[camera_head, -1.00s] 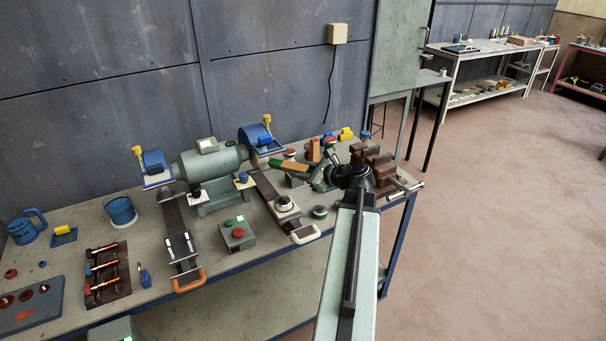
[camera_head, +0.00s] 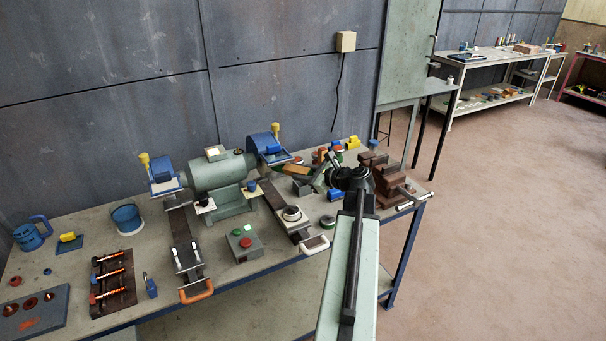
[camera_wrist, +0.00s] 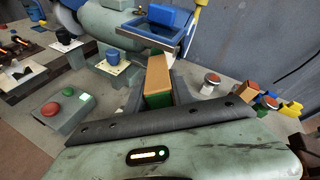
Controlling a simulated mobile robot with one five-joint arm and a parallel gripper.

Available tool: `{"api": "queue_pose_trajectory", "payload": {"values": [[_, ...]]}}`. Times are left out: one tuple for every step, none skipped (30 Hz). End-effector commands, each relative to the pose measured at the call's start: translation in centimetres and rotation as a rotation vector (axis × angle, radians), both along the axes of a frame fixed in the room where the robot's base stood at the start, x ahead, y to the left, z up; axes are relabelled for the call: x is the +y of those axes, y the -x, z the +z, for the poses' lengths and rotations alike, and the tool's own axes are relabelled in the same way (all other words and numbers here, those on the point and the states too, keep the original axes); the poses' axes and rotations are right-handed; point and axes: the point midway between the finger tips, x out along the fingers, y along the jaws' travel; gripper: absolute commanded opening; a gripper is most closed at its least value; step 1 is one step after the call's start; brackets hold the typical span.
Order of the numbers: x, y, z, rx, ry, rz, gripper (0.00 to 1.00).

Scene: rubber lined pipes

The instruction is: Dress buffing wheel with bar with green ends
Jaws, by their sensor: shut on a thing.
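The bar with green ends (camera_wrist: 158,75) is tan, with a green near end facing me in the wrist view. It also shows in the head view (camera_head: 297,170), pointing left toward the grinder. My gripper (camera_wrist: 157,100) is shut on the bar, with a dark finger on each side; in the head view (camera_head: 318,177) it is right of the grinder. The green grinder (camera_head: 222,171) has a blue hood at each end. The right hood (camera_head: 264,143) is closest to the bar, and its tray (camera_wrist: 150,36) lies just beyond the bar's far end. The wheel surface is hidden, and contact cannot be told.
A control box (camera_head: 243,243) with red and green buttons stands in front of the grinder. A brown vise-like block (camera_head: 374,176) is right of my gripper. Small red, yellow and blue items (camera_head: 340,148) lie behind it. A dark strip (camera_head: 278,205) lies below the right hood.

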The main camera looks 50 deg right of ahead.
Motion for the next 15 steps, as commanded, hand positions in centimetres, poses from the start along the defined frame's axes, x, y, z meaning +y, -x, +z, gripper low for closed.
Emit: {"api": "queue_pose_trajectory", "payload": {"values": [[-0.04,-0.02,0.03,-0.001,-0.001,-0.001,0.0],[-0.05,-0.04,0.03,-0.001,-0.001,-0.001,0.0],[-0.08,-0.07,0.03,-0.001,-0.001,-0.001,0.0],[-0.1,-0.1,0.03,-0.001,-0.001,-0.001,0.0],[-0.12,-0.14,0.03,-0.001,-0.001,-0.001,0.0],[-0.15,-0.2,0.03,-0.001,-0.001,-0.001,0.0],[-0.17,-0.24,0.02,0.0,-0.001,-0.001,0.0],[-0.19,-0.28,0.03,0.0,-0.001,-0.001,0.0],[-0.21,-0.33,0.02,0.0,-0.001,-0.001,0.0],[-0.24,-0.37,0.02,0.0,-0.001,-0.001,0.0],[-0.26,-0.4,0.03,0.0,-0.001,-0.001,0.0],[-0.29,-0.45,0.02,0.0,-0.001,-0.001,0.0],[-0.3,-0.5,0.03,0.0,-0.001,-0.001,0.0],[-0.32,-0.54,0.02,0.0,-0.001,-0.001,0.0],[-0.35,-0.59,0.02,0.0,-0.001,-0.001,0.0]]}}
